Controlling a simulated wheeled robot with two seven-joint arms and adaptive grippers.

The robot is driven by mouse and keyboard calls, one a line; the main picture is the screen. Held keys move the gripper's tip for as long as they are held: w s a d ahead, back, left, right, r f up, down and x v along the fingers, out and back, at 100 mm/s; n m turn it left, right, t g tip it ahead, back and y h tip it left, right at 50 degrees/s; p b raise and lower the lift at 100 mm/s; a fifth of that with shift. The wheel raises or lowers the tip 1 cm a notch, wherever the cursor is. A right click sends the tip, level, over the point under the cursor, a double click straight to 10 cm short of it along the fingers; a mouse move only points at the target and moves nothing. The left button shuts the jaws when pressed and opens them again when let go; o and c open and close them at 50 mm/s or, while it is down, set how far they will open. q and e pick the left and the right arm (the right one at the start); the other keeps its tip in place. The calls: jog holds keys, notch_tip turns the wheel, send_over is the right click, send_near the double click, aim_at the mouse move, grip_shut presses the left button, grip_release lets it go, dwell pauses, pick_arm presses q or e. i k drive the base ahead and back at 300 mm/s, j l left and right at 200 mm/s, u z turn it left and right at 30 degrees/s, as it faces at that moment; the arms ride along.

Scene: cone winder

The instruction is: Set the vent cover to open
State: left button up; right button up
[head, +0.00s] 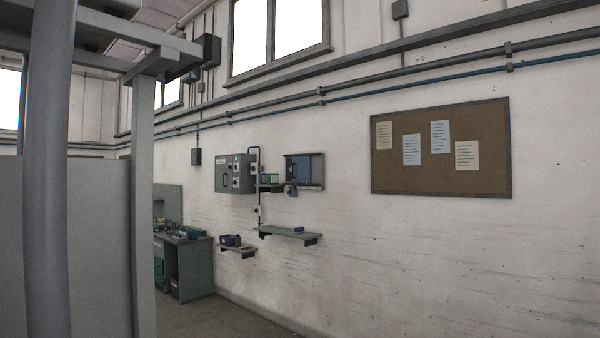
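On the far wall, a grey frame with a blue panel (302,171) hangs to the right of a grey control box (233,173). It may be the vent cover, but it is too small to be sure or to tell its setting. Neither of my grippers is in view.
Grey posts (143,200) and a pale panel (88,240) stand close at the left. A wall shelf (285,233) and a smaller shelf (238,249) jut out below the boxes. A workbench (190,265) stands farther back. A corkboard (440,150) hangs at the right.

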aim_at(301, 164)
jog(key=i+j, duration=0.1)
jog(key=i, duration=0.65)
jog(key=i+j, duration=0.1)
jog(key=i, duration=0.6)
jog(key=i+j, duration=0.1)
jog(key=i, duration=0.65)
jog(key=i+j, duration=0.15)
jog(key=i, duration=0.6)
jog(key=i+j+z, duration=0.1)
jog(key=i, duration=0.6)
jog(key=i+j, duration=0.15)
jog(key=i, duration=0.6)
jog(key=i+j, duration=0.15)
jog(key=i, duration=0.55)
